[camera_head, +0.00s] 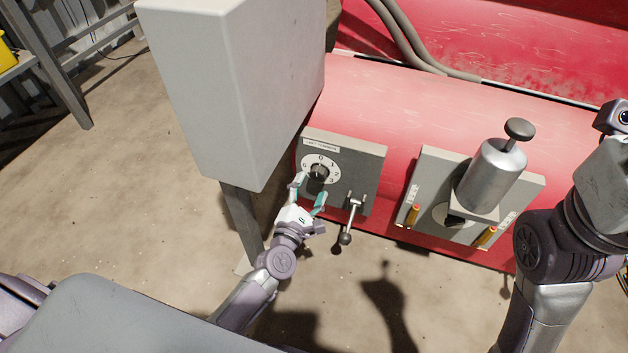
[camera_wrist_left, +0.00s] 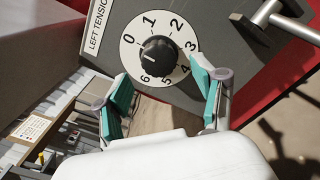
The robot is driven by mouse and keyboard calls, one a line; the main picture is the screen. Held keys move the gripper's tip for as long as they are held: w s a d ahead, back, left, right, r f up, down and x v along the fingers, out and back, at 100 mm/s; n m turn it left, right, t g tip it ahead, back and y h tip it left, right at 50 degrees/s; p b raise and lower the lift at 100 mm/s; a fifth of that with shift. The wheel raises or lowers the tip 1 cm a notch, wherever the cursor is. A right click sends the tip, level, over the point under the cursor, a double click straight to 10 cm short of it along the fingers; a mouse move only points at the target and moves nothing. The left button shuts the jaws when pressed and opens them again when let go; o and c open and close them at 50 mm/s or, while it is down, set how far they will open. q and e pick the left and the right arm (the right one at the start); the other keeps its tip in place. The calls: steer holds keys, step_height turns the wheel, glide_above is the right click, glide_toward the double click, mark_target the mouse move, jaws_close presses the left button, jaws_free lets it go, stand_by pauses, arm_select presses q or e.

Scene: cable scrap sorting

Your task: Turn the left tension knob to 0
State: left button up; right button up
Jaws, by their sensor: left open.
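The left tension knob (camera_head: 317,178) is a black round knob on a white numbered dial, on a grey panel (camera_head: 362,160) labelled "LEFT TENSION". In the left wrist view the knob (camera_wrist_left: 159,56) has a short white mark near its left-middle; which number it points to is hard to tell. The dial (camera_wrist_left: 132,53) shows 0 at upper left, with numbers running clockwise. My left gripper (camera_head: 309,192) is open just in front of the knob. In the left wrist view its teal fingertips (camera_wrist_left: 159,76) stand apart, one on each side of the dial's lower part, with no clear contact.
A lever with a black ball end (camera_head: 345,238) sticks out right of the dial. A second panel (camera_head: 432,166) carries a metal cylinder (camera_head: 492,175) and yellow-red handles. A large grey box (camera_head: 235,90) stands close on the left. My right arm is at the right edge.

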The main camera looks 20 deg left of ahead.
arm_select(q)
steer(key=s, duration=0.9)
steer(key=shift+a, duration=0.15)
steer(key=shift+w, duration=0.1)
